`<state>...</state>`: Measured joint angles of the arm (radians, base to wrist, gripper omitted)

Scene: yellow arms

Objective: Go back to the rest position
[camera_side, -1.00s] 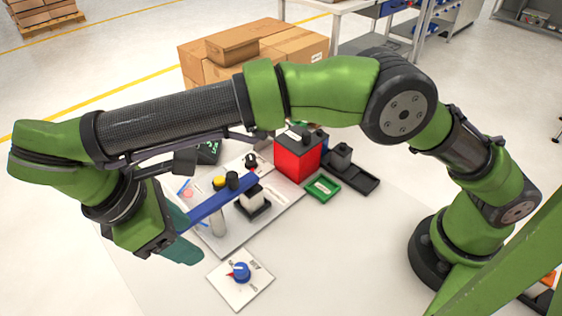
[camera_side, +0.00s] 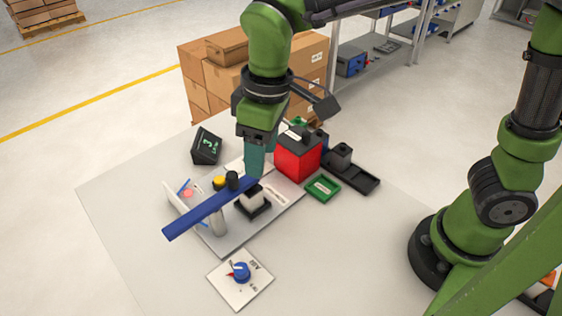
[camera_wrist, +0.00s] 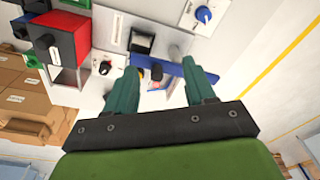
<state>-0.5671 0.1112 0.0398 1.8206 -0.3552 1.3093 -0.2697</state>
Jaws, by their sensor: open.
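My gripper (camera_side: 254,160) is above the back of the work board, left of the red box, in the side view. In the wrist view its two teal fingers (camera_wrist: 160,92) are spread apart, with nothing held between them. A blue bar (camera_side: 210,207) lies raised over the board, with a black knob (camera_side: 232,181) by it. Part of the blue bar also shows beyond the fingers in the wrist view (camera_wrist: 174,68). Whether the fingertips touch anything is hard to tell.
The red box (camera_side: 294,160) stands close right of my gripper, near a green tray (camera_side: 323,188) and a black tray (camera_side: 358,178). A dark display (camera_side: 206,147) stands at the back left. A blue-knob panel (camera_side: 240,278) lies in front. Cardboard boxes (camera_side: 200,75) are behind. The table's left (camera_side: 120,200) is clear.

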